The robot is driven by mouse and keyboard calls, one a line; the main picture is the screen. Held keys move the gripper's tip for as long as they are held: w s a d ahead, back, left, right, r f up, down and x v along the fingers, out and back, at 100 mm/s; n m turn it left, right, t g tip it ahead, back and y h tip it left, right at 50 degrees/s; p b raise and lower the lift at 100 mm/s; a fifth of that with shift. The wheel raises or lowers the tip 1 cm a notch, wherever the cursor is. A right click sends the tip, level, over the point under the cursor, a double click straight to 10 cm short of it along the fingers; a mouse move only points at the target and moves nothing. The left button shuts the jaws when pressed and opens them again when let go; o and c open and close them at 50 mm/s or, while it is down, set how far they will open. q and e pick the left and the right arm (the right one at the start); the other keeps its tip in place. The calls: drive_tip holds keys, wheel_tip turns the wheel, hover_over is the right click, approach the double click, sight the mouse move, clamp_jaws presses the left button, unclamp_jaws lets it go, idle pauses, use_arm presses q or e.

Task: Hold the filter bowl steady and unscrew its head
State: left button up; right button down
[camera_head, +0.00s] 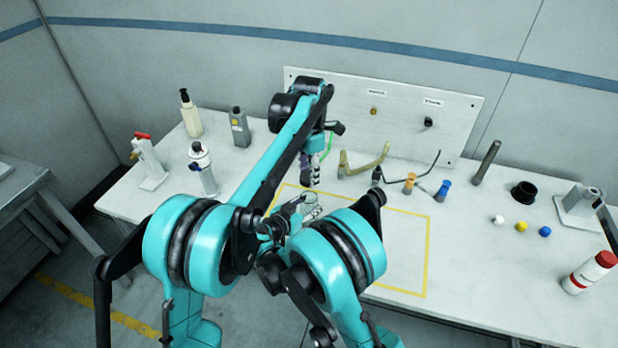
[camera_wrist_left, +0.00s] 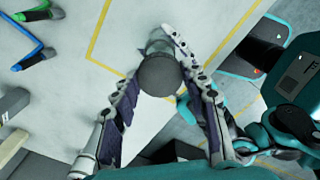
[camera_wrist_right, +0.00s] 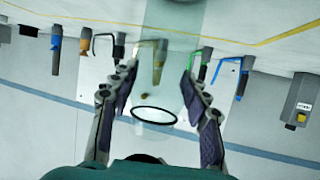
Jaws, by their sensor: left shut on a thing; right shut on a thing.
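The filter bowl is a clear cylinder (camera_head: 311,199) over the yellow-outlined area of the bench. Its dark grey round head (camera_wrist_left: 160,74) shows end-on in the left wrist view, with the clear bowl behind it. My left gripper (camera_head: 314,172) reaches down from above, and its fingers flank the head closely. My right gripper (camera_head: 297,210) is lower and comes in from the near side. In the right wrist view the see-through bowl (camera_wrist_right: 155,95), with a dark ring, lies between the right fingers (camera_wrist_right: 158,76). The finger contacts are partly hidden in the head view.
Bottles stand at the left. Small balls, a black cup (camera_head: 523,192) and a red-capped bottle (camera_head: 590,272) are at the right. The outlined area's right part is clear.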

drive_tip(key=c, duration=0.7)
unclamp_jaws()
